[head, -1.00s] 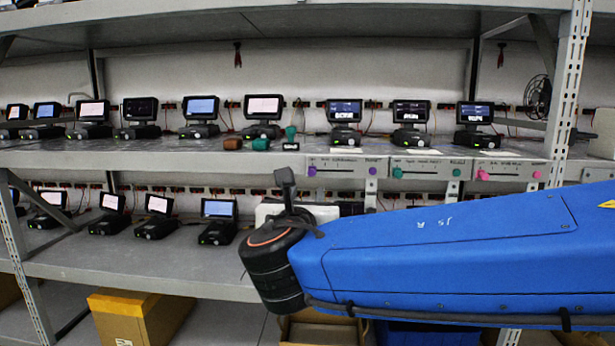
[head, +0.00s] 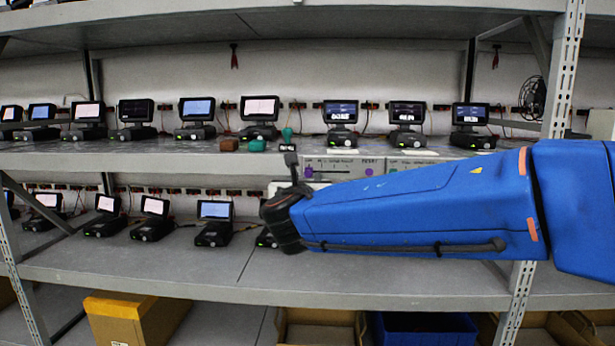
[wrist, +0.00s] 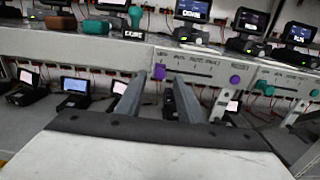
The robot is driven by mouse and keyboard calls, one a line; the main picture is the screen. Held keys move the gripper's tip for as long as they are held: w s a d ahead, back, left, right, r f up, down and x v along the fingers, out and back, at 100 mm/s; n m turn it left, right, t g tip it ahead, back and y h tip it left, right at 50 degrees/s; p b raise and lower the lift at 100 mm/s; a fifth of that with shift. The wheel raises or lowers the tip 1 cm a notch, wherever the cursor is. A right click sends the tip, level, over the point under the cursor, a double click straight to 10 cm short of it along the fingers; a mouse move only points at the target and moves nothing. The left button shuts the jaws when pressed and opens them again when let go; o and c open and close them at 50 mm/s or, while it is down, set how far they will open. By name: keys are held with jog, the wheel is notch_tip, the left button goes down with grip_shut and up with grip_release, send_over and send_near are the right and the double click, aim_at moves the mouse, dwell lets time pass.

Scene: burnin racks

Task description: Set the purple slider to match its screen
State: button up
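The purple slider (wrist: 159,72) is a small purple block at the left end of a slotted grey panel (wrist: 195,70) on the shelf front. Tick marks and small labels run along the panel; I cannot read them surely. The slider also shows in the head view (head: 308,172). A round purple knob (wrist: 234,79) sits at the panel's right end. The screen (wrist: 193,10) above the panel is dark with blurred white text; it also shows in the head view (head: 340,111). My gripper (wrist: 159,77) is open and empty, its fingers apart in front of the slider, with no contact visible.
A teal slider panel (wrist: 285,80) adjoins on the right. Teal and brown blocks (head: 228,145) stand on the upper shelf, left of the panel. Several screen devices line both shelves. Shelf posts (head: 545,150) stand at the right.

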aim_at(308, 174)
jog(key=shift+w+d, duration=0.1)
jog(key=shift+w, duration=1.9)
grip_shut()
